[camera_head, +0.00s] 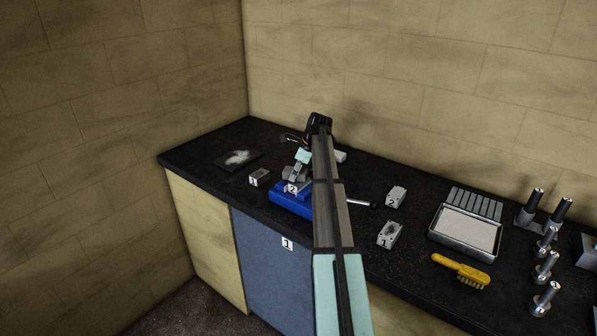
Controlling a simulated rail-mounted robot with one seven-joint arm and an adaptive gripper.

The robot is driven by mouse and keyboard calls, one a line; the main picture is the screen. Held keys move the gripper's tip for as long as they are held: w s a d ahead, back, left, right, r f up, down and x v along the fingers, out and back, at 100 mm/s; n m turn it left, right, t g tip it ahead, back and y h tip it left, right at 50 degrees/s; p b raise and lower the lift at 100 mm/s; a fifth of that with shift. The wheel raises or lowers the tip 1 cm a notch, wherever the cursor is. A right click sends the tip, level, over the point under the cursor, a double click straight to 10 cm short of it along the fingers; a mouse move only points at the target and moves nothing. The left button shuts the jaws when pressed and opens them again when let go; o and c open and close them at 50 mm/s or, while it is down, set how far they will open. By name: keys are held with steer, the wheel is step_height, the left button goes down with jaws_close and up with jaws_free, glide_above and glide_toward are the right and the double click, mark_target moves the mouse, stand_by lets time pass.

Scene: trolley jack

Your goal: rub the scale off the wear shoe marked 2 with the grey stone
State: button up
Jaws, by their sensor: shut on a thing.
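A small grey block with a label that reads like 2, the wear shoe (291,188), sits in a blue vise (290,203) near the bench's left part. My gripper (298,170) is just above it, pointing down, beside my arm. It is shut on a small grey piece, apparently the grey stone (296,174). The fingers and stone are tiny here, so I cannot tell whether the stone touches the shoe. My arm hides the vise's right side. Another grey block (396,197), with a label that also looks like 2, stands to the right.
Block 1 (389,235) and another labelled block (259,178) stand on the black bench. A dark mat with pale powder (237,159) lies left. Right are a metal tray (436,233), several grey bars (475,203), a yellow brush (461,270) and several upright metal pins (545,298).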

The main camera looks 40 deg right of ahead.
mark_target(291, 169)
step_height(291, 169, up, 4)
steer(key=shift+s+f+p, duration=0.1)
steer(key=shift+f+p, duration=0.15)
steer(key=shift+p, duration=0.6)
steer(key=shift+r+p, duration=0.5)
steer(key=shift+r, duration=0.15)
steer(key=shift+r+p, duration=0.95)
steer(key=shift+r, duration=0.65)
